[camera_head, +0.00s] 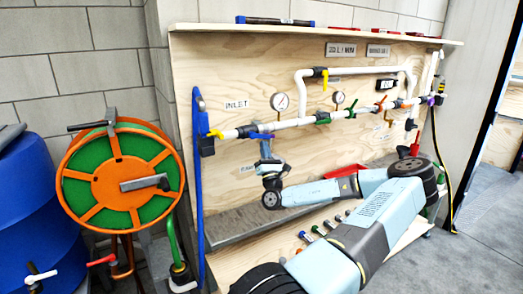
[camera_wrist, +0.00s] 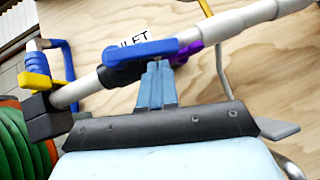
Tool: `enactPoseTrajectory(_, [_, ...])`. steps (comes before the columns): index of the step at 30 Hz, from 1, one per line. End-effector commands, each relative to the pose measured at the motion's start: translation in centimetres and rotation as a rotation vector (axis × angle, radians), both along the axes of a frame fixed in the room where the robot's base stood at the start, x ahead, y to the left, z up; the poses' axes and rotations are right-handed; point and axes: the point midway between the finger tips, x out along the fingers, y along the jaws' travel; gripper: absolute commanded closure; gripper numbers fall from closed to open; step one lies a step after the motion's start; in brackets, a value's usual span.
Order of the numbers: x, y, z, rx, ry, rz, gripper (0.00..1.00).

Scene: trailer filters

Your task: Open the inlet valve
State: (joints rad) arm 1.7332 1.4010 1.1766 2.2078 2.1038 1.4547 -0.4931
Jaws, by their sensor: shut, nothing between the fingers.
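The INLET label (camera_head: 237,104) is on the wooden board above the left part of the white pipe (camera_head: 291,124). In the wrist view the label (camera_wrist: 132,40) is partly covered by a blue valve handle (camera_wrist: 140,50), which lies roughly along the pipe. The same blue handle (camera_head: 262,136) shows small in the head view. A yellow handle (camera_head: 215,133) is at the pipe's left end; it also shows in the wrist view (camera_wrist: 35,82). My gripper (camera_wrist: 155,68) is shut and empty, with its blue fingertips just below or against the blue handle; contact is unclear.
Gauges (camera_head: 280,101) and other coloured handles, such as the green one (camera_head: 322,117), line the pipe to the right. A blue upright hose (camera_head: 198,180) and a hose reel (camera_head: 120,175) stand left. A shelf (camera_head: 315,33) runs above.

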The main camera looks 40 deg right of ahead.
Motion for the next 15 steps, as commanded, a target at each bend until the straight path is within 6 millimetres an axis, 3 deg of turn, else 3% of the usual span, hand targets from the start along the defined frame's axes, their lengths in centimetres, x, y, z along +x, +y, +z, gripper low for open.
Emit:
enactPoseTrajectory(8, [0.6, 1.1, -3.9, 0.002, 0.004, 0.004, 1.00])
enactPoseTrajectory(15, [-2.7, 2.5, -7.1, 0.001, 0.003, 0.000, 1.00])
